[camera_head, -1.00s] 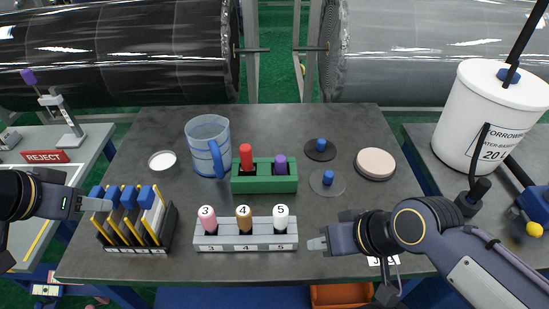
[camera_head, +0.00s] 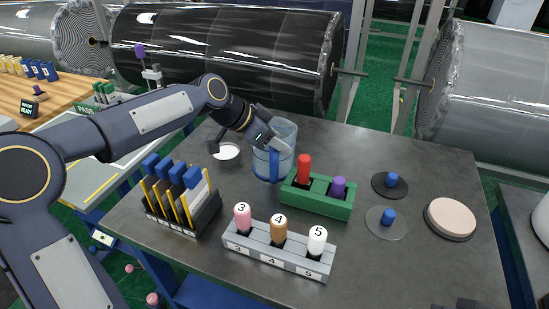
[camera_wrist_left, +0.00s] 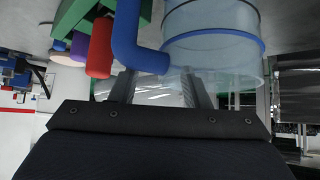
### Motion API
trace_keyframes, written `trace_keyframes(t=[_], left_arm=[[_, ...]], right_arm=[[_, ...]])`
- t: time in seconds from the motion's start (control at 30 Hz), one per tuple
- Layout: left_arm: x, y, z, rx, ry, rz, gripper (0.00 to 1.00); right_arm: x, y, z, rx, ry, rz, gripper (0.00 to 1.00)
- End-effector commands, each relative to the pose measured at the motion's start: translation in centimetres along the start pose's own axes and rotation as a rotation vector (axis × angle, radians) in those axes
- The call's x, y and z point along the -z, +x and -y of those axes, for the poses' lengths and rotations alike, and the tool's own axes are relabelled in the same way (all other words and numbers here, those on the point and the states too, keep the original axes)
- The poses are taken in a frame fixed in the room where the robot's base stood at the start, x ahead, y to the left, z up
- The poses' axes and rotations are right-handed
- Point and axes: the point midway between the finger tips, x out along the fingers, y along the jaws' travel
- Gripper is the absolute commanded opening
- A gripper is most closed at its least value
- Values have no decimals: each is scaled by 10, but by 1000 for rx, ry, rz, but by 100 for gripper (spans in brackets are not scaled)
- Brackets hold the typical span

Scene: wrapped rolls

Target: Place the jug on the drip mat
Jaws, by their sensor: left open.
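The jug (camera_head: 284,133) is clear blue with a blue handle and stands upright on the dark table. My left gripper (camera_head: 243,147) is open at the jug's left side, near the handle. In the left wrist view the jug (camera_wrist_left: 212,20) and its handle (camera_wrist_left: 128,30) lie just beyond the open fingers (camera_wrist_left: 158,80); I cannot tell whether they touch. A round beige pad on a dark base (camera_head: 451,217), which looks like the drip mat, lies bare at the table's right. A piece of my right gripper (camera_head: 460,304) shows at the bottom edge; its fingers are unclear.
A green block (camera_head: 318,200) with red and purple pegs stands close right of the jug. A white dish (camera_head: 226,151) is left of it. A grey numbered rack (camera_head: 275,250), a blue-topped rack (camera_head: 180,205) and two knobbed discs (camera_head: 386,222) also stand on the table.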

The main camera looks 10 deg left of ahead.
Motion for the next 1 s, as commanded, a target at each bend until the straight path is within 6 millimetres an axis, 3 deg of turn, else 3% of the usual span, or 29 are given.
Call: trace_keyframes(t=[0.1,0.3,0.63,1.0], left_arm=[[0,13,0,-1,1,0,42],[0,13,0,1,0,0,42],[0,13,0,1,0,1,0],[-2,14,0,-2,-3,5,0]], right_arm=[[-1,2,-1,0,0,0,25],[-1,2,-1,0,0,0,25],[-1,2,-1,0,0,0,25],[-1,2,-1,0,0,0,25]])
